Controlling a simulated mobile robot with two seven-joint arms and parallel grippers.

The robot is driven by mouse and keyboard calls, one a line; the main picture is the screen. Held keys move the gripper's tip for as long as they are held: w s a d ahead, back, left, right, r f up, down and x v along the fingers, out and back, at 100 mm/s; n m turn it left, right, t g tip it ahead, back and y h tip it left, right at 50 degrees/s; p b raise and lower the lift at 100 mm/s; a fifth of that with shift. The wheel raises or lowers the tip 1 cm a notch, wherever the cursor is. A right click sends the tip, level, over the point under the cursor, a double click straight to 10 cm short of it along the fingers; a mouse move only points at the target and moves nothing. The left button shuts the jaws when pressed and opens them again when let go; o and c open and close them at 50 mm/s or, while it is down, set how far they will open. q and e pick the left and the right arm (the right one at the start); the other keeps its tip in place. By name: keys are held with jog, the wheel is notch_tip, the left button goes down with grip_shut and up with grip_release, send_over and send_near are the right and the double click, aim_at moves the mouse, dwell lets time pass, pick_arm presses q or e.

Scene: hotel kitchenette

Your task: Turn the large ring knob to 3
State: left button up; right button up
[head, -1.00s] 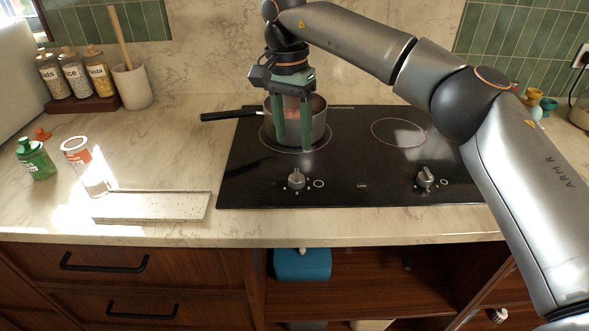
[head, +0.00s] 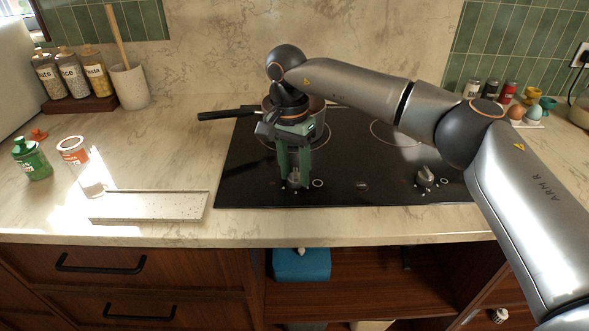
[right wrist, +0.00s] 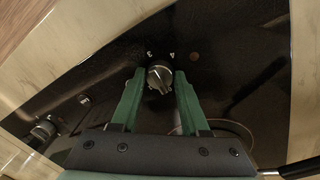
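The large ring knob (head: 295,182) is the left of two silver knobs on the black cooktop, with a white ring mark beside it. In the right wrist view the knob (right wrist: 160,77) shows from above, with the printed marks 3 and 4 close by its edge. I cannot tell its setting for sure. My right gripper (head: 294,184) points down over it; in the wrist view its green fingers (right wrist: 160,76) stand on either side of the knob, open, with narrow gaps. My left gripper is not in view.
A pot (head: 318,106) stands on the left burner behind my right gripper, its handle pointing left. The second knob (head: 425,177) sits to the right. A speckled tray (head: 150,206), a white-and-orange jar (head: 80,165) and a green jar (head: 33,160) are on the left counter.

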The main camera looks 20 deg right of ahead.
grip_shut()
